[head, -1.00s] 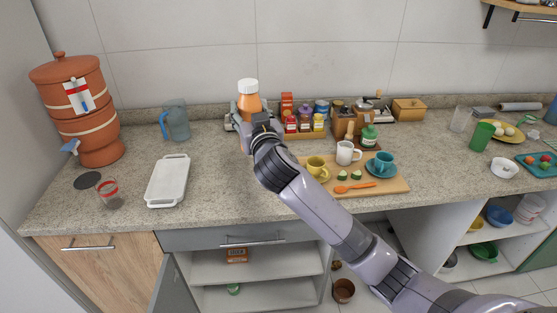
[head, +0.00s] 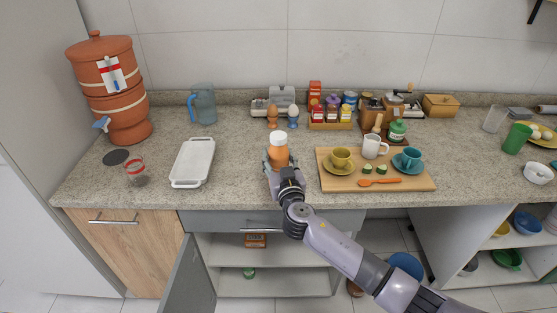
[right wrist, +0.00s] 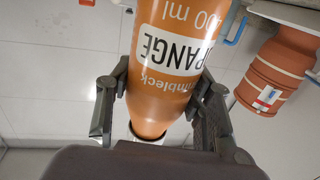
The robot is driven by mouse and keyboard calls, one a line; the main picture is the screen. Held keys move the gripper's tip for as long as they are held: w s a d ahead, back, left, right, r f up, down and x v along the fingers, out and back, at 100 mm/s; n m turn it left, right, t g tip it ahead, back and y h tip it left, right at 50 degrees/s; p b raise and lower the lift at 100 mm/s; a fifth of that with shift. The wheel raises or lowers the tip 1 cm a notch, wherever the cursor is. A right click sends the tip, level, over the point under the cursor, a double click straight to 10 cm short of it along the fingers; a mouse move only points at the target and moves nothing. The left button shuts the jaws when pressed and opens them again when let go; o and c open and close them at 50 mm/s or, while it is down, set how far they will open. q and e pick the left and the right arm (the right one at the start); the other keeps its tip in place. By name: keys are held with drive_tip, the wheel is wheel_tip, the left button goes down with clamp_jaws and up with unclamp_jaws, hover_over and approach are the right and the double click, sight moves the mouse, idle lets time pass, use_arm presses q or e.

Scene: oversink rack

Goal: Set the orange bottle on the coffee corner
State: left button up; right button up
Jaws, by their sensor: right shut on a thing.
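The orange bottle (head: 278,156) has a white cap and stands about upright in the head view. My right gripper (head: 279,168) is shut on it, and its fingers lie on both sides of the bottle in the right wrist view (right wrist: 160,113). The bottle's base is hidden, so I cannot tell whether it touches the counter. A coffee grinder (head: 395,105) stands behind the board. No label marks the coffee corner. My left gripper is out of view.
A white tray (head: 193,163) lies left of the bottle, with bare counter between. A blue jug (head: 203,104) and clay water filter (head: 108,88) are further left. A cabinet door (head: 190,275) hangs open below.

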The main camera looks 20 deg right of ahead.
drive_tip(key=shift+f, duration=0.25)
drive_tip(key=shift+f, duration=0.1)
drive_tip(key=o, duration=1.1)
drive_tip(key=shift+f, duration=0.15)
drive_tip(key=o, duration=0.5)
